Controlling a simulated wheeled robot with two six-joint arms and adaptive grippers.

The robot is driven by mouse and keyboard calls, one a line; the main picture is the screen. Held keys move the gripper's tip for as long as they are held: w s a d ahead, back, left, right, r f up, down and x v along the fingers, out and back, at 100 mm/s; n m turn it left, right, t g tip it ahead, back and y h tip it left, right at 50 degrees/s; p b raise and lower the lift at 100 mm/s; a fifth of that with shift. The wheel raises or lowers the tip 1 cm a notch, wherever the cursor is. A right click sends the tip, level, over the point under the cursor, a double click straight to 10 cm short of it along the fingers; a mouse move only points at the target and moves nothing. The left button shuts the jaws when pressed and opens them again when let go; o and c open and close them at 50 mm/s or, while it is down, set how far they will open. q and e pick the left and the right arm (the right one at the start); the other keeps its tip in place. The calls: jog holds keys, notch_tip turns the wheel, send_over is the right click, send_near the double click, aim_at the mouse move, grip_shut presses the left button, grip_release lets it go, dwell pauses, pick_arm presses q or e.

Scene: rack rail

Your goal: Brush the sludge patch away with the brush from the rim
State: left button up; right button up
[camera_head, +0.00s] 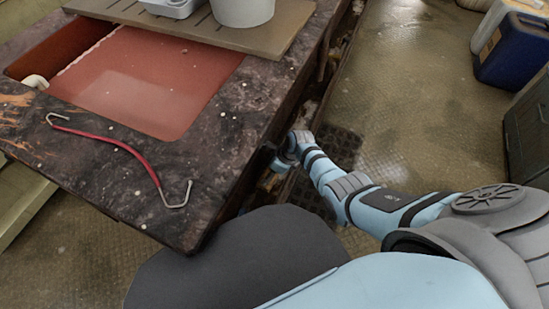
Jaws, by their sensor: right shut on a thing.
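My right gripper (264,160) is at the right edge of the dark countertop, small and partly hidden by that edge. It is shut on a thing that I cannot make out. No brush can be clearly recognised in the head view. A reddish basin (185,110) is set into the countertop, to the left of my right gripper. A paler area (120,97) shows on its floor; I cannot tell whether it is sludge or a reflection. My left gripper is out of view.
A red cord with metal hooks (120,143) lies on the dark countertop (95,180). A brown board (140,18) behind the basin carries a white bowl (242,10) and a pale tray (170,6). Blue container (512,52) stands far right. Floor (400,110) is clear between.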

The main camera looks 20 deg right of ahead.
jog(key=shift+s+f, duration=0.1)
notch_tip(320, 180, up, 6)
jog(key=p, duration=0.5)
jog(key=shift+p, duration=0.3)
jog(key=shift+w, duration=0.2)
notch_tip(320, 180, up, 4)
jog(key=p, duration=0.3)
jog(key=shift+f, duration=0.4)
